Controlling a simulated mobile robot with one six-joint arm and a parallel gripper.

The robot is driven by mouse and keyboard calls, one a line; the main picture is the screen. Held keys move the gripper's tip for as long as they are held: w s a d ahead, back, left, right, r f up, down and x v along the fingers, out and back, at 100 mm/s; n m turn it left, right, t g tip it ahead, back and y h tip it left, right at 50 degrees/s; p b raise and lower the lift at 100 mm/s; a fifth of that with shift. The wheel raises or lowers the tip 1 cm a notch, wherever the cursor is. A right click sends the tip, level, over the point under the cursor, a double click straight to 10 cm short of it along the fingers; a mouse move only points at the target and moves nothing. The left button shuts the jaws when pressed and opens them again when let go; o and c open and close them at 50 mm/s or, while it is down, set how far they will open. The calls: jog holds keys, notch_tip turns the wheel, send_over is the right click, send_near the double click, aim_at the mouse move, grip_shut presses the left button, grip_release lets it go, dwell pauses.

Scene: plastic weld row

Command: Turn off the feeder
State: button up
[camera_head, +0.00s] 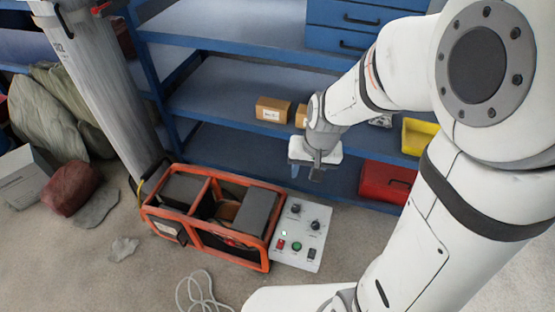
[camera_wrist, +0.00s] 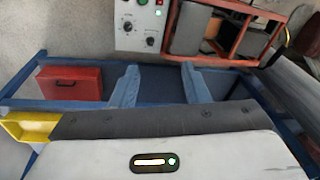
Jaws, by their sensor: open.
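The feeder's pale control panel (camera_head: 301,258) lies on the floor against the right side of an orange-framed machine (camera_head: 262,266). It has two black knobs (camera_head: 295,208), a red button (camera_head: 281,244), a green button (camera_head: 297,246), a small green light (camera_head: 284,232) and a dark switch (camera_head: 312,254). Which position the switch is in is too small to tell. My gripper (camera_head: 316,177) is above and behind the panel, apart from it, open and empty. In the wrist view the panel (camera_wrist: 131,41) is cut by the top edge, beyond my gripper (camera_wrist: 160,72).
Blue shelving (camera_head: 230,92) stands behind, with cardboard boxes (camera_head: 272,110), a yellow bin (camera_head: 419,136) and a red case (camera_head: 384,183). A grey column (camera_head: 100,88) rises left of the machine. Sacks (camera_head: 48,118) lie at left; a pale cable (camera_head: 200,292) lies in front.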

jog(key=w+a+f+m+g+b, duration=0.1)
jog(key=w+a+f+b, duration=0.1)
jog(key=f, duration=0.8)
jog(key=w+a+f+m+b, duration=0.1)
jog(key=a+f+b, duration=0.15)
jog(key=f, duration=0.65)
jog(key=m+h+b, duration=0.1)
jog(key=b, duration=0.1)
send_over(279, 247)
notch_tip(279, 247, down, 18)
jog(key=shift+g, duration=0.3)
notch_tip(279, 247, down, 9)
jog(key=b, duration=0.8)
jog(key=shift+r, duration=0.2)
jog(key=shift+d+r, duration=0.1)
jog(key=shift+c, duration=0.5)
